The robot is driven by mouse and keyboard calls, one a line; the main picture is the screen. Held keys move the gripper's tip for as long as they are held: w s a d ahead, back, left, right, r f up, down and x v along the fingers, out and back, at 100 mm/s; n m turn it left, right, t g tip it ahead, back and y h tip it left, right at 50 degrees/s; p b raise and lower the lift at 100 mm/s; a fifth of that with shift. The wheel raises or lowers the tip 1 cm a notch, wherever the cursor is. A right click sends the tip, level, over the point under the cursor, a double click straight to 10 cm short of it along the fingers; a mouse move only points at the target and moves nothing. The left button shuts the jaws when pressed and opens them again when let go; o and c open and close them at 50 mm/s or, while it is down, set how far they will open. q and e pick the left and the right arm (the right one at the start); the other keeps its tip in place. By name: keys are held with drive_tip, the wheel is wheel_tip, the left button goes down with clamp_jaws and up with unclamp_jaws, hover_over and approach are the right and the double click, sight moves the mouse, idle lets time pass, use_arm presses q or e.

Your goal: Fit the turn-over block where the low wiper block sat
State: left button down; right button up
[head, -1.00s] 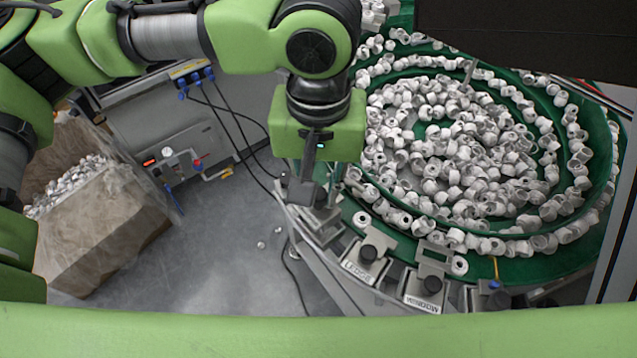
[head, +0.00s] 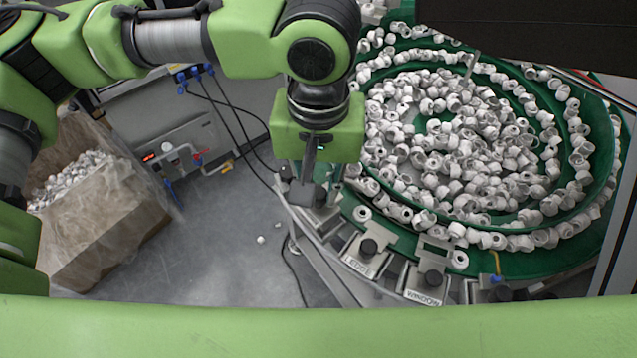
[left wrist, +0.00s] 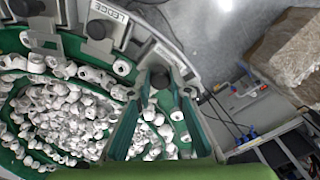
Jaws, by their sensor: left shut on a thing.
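My left gripper (head: 308,196) points down at the left rim of the green bowl in the head view. It is shut on a grey block with a dark knob, which I take to be the turn-over block; its label is not readable. In the left wrist view the knob (left wrist: 160,79) shows between the fingertips, with grey block metal beyond it. The block is at the rail, beside the row of tooling blocks; whether it is seated I cannot tell. The low wiper block cannot be made out. My right gripper is not in view.
The ledge block (head: 363,256) and window block (head: 427,284), each with a dark knob, sit right of my gripper along the rim. The green bowl (head: 560,262) is full of white caps. A brown carton (head: 105,235) stands left. Grey floor (head: 225,255) lies between.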

use_arm(q)
drive_tip(key=shift+f, duration=0.45)
drive_tip(key=shift+f+b, duration=0.7)
drive_tip(key=shift+f, duration=0.65)
drive_tip(key=c, duration=1.8)
unclamp_jaws()
wheel_tip(320, 180, up, 12)
drive_tip(key=shift+r, duration=0.1)
